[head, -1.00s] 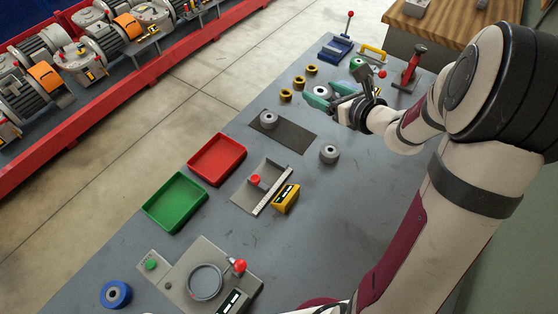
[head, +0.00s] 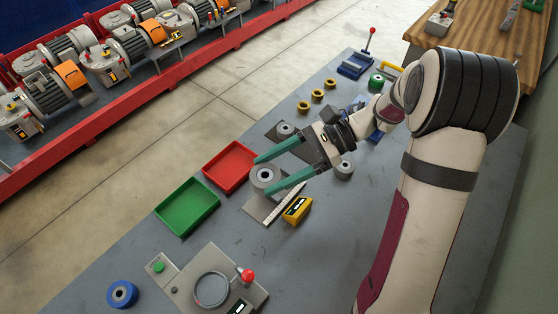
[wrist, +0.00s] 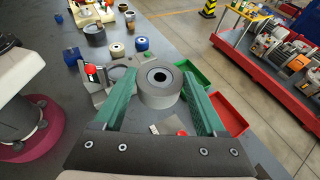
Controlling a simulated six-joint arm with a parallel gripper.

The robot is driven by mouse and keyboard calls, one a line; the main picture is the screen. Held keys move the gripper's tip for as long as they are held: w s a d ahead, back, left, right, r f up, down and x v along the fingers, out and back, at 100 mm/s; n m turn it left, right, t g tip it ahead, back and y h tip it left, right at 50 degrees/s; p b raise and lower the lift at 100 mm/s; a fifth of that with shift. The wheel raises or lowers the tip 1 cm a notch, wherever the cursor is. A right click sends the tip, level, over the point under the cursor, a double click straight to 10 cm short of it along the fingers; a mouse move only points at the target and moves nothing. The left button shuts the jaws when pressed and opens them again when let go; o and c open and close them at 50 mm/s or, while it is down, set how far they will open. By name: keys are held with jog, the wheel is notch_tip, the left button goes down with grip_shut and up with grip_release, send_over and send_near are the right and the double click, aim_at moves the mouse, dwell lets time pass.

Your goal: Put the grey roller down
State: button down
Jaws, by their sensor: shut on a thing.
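My gripper (head: 264,176), with two long teal fingers, is shut on a grey roller (head: 266,172). The roller has a dark centre hole and shows its ring face. In the wrist view the grey roller (wrist: 158,97) sits between the fingertips. In the head view it appears over the grey plate (head: 262,211) with the white scale strip, beside the red tray; its exact height is unclear.
A red tray (head: 229,165) and a green tray (head: 188,206) lie left of the gripper. A yellow block (head: 297,211) is close on the right. A fixture with a red knob (head: 246,275) and a blue roller (head: 122,294) are nearer. Brass rings (head: 317,96) stand farther back.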

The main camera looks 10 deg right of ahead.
jog(key=s+d+f+n+g+h, duration=0.5)
jog(key=s+f+n+g+h, duration=0.2)
jog(key=s+n+g+h, duration=0.4)
jog(key=w+d+f+n+t+h, duration=0.2)
jog(key=w+d+n+t+h, duration=0.1)
jog(key=d+n+h, duration=0.65)
jog(key=w+a+n+t+h, duration=0.4)
jog(key=w+n+t+h, duration=0.1)
jog(key=w+n+t, duration=1.05)
jog(key=w+a+f+n+t+y, duration=0.1)
jog(key=a+f+n+t+y, duration=0.1)
jog(key=a+n+t+y, duration=0.5)
jog(key=f, duration=0.2)
jog(key=a+f+n+h, duration=0.1)
jog(key=f, duration=0.2)
jog(key=f+h, duration=0.1)
jog(key=f, duration=0.2)
jog(key=shift+a+f+n, duration=0.1)
jog(key=shift+a+n, duration=0.2)
jog(key=shift+a, duration=0.05)
jog(key=shift+c, duration=0.2)
grip_release()
jog(key=shift+o, duration=0.2)
